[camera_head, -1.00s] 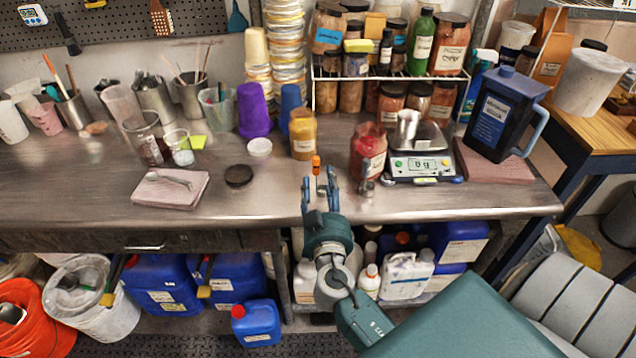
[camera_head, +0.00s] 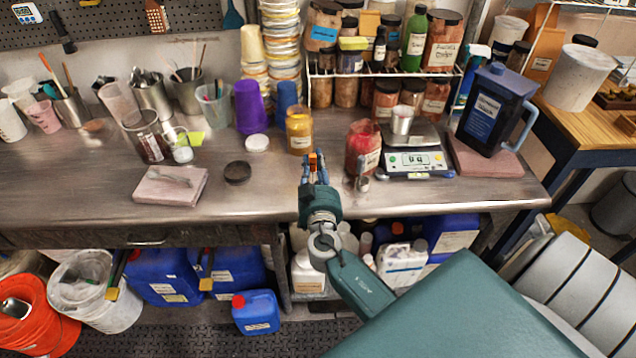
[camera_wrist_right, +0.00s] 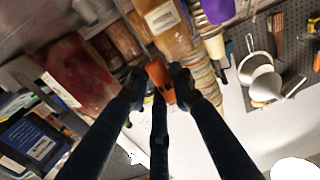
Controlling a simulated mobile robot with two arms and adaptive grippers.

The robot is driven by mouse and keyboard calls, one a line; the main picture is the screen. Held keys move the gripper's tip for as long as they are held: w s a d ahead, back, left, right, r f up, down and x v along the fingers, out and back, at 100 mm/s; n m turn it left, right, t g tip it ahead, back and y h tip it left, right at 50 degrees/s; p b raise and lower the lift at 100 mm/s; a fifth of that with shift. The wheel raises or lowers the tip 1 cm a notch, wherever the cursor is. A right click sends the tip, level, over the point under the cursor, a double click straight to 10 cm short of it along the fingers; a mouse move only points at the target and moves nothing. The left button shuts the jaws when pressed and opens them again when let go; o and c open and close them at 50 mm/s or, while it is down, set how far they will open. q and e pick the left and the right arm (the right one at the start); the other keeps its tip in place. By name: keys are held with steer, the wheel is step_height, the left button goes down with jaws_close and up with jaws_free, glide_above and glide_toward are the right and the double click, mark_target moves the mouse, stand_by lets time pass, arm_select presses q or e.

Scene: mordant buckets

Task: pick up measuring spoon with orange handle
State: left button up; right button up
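The measuring spoon's orange handle (camera_head: 312,158) shows at the tabletop's front part, in front of the yellow jar. Its bowl is hidden or too small to make out. My right gripper (camera_head: 313,168) is at the handle, its fingers drawn close on both sides of it. In the right wrist view the orange handle (camera_wrist_right: 159,78) sits between the two dark fingertips of my right gripper (camera_wrist_right: 158,82), which appear to press on it. My left gripper is not in view.
A yellow jar (camera_head: 299,131) stands just behind the handle. A red jar (camera_head: 361,148) and a scale (camera_head: 412,163) stand to the right. A black lid (camera_head: 237,172) and a folded pink cloth (camera_head: 160,188) lie to the left. The metal tabletop (camera_head: 262,195) is bare between them.

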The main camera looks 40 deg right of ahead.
steer(key=shift+c, duration=0.4)
steer(key=shift+r, duration=0.55)
step_height(320, 180, up, 18)
steer(key=shift+f+p, duration=0.25)
steer(key=shift+p, duration=0.65)
steer(key=shift+r, duration=0.7)
steer(key=shift+f, duration=0.1)
